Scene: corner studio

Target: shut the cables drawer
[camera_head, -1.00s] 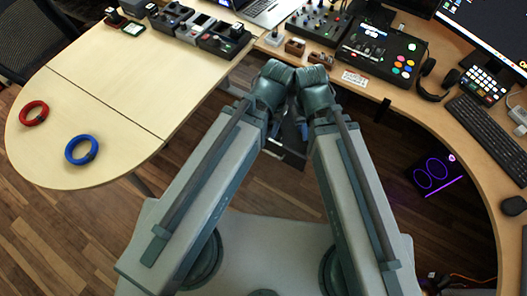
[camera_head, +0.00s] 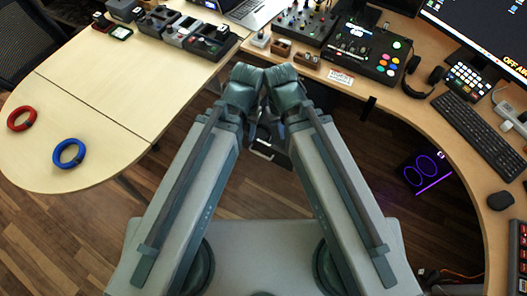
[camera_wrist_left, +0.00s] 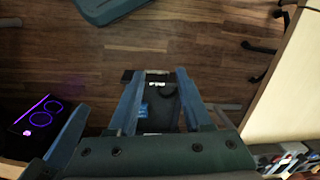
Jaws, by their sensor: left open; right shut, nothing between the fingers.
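The cables drawer (camera_wrist_left: 160,108) is a dark, narrow tray under the desk, seen from above in the left wrist view, with a dark cable and a small blue patch in it. It appears pulled out. In the head view only a dark bit with a pale edge shows between my arms. My left gripper (camera_wrist_left: 158,76) is open, its two blue fingers on either side of the drawer in the picture; I cannot tell whether they touch it. My right gripper (camera_head: 277,132) is shut and empty, pointing down beside the left wrist, mostly hidden by the arms.
The curved desk (camera_head: 455,150) carries a keyboard (camera_head: 478,124), headphones (camera_head: 424,80) and control panels (camera_head: 366,56). A PC with purple rings (camera_head: 427,170) stands beneath. A pale table (camera_head: 90,95) at left holds a red ring (camera_head: 22,118) and a blue ring (camera_head: 69,153). The floor between is open.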

